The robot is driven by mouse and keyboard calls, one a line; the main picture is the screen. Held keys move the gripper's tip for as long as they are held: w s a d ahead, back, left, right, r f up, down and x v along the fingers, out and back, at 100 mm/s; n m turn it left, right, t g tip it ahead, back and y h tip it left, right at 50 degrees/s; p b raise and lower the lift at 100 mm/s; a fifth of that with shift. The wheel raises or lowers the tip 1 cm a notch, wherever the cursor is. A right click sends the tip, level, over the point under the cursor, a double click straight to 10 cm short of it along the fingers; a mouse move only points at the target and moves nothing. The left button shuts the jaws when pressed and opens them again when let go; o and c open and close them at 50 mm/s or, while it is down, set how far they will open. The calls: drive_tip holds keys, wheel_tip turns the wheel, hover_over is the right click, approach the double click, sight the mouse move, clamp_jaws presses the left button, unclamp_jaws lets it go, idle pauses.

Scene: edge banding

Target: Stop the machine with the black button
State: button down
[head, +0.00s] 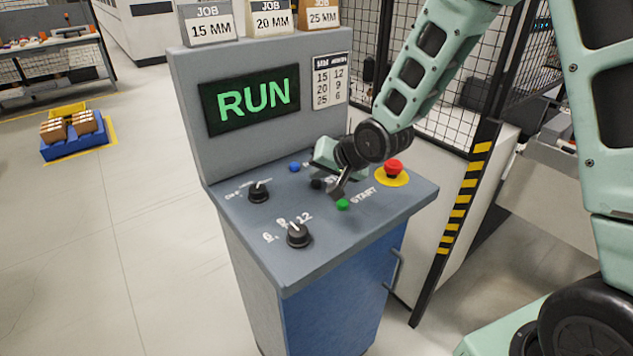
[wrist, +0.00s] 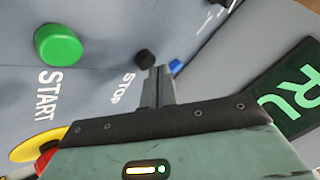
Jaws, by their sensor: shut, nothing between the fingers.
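The black button (head: 316,184) sits on the sloped grey control panel (head: 270,245), between a blue button and a green button. In the wrist view the black button (wrist: 145,58) stands by the word STOP. My gripper (head: 336,193) is low over the panel, just right of the black button in the head view. In the wrist view the closed fingers of my gripper (wrist: 161,72) end close beside the button, with nothing between them. I cannot tell whether they touch it. The screen (head: 250,100) reads RUN in green.
The green START button (head: 342,204) and the red emergency button (head: 394,168) on its yellow base are close to my gripper. The blue button (head: 294,167) is to the left. Two black knobs (head: 299,235) (head: 258,192) stand on the panel's left part.

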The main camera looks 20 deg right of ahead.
sight(320, 184)
drive_tip(key=shift+f+b, duration=0.3)
drive_tip(key=shift+f, duration=0.2)
drive_tip(key=shift+r, duration=0.15)
idle(0.5)
drive_tip(key=shift+r+p, duration=0.8)
wheel_tip(320, 184, up, 5)
drive_tip(key=p, duration=0.4)
idle(0.6)
